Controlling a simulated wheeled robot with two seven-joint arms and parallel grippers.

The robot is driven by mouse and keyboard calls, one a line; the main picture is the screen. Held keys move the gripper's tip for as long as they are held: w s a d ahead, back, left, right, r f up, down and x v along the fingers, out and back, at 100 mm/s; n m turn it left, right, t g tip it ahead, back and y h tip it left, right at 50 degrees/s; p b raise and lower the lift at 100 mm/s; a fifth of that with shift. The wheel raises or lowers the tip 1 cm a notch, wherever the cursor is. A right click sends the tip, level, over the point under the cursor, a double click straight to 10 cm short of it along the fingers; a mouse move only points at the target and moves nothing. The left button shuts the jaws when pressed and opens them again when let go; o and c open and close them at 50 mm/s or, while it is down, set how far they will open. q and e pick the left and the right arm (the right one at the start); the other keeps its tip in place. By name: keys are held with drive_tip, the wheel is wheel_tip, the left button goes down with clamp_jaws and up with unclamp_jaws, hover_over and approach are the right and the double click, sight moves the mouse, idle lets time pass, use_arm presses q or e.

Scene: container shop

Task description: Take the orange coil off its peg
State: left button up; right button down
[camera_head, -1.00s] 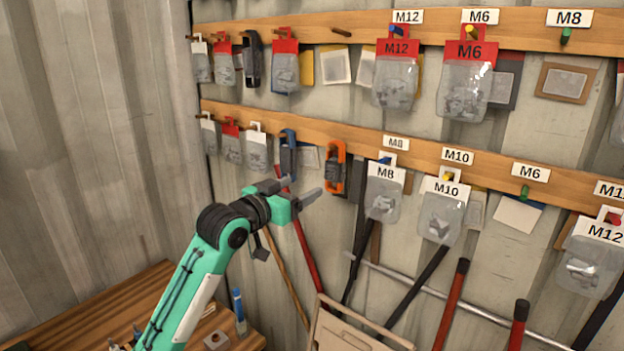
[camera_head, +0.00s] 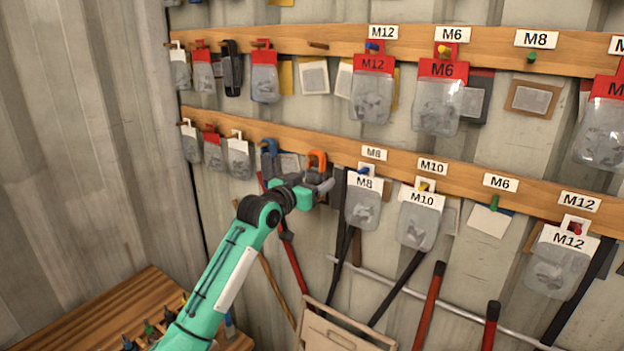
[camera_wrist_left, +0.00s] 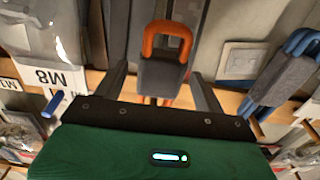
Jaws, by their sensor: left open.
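The orange coil (camera_head: 317,160) hangs on the lower wooden rail, between a blue coil and the M8 bag. In the head view my left gripper (camera_head: 318,186) is in front of it and hides its lower part. In the left wrist view the orange coil (camera_wrist_left: 167,42), with a dark grey wrap around its middle, shows between the two open fingers of my left gripper (camera_wrist_left: 160,85). A gap shows on each side of it, and I cannot make out any contact. Its peg is not clearly visible. My right gripper is not in view.
The blue coil (camera_head: 269,148) hangs just left; it also shows in the left wrist view (camera_wrist_left: 285,75). The M8 bag (camera_head: 363,205) hangs close on the right. Long-handled tools lean below. A wooden bench (camera_head: 150,300) stands at the lower left.

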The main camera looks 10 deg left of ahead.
sight(313, 176)
use_arm(q)
drive_tip(key=c, duration=1.1)
drive_tip(key=shift+r+p, duration=0.4)
drive_tip(key=shift+c, duration=0.2)
drive_tip(key=shift+s, duration=0.1)
drive_tip(key=shift+p+v, duration=0.45)
drive_tip(key=shift+v, duration=0.55)
drive_tip(key=shift+p+v, duration=0.4)
drive_tip(key=shift+v, duration=0.85)
drive_tip(key=shift+r, duration=0.15)
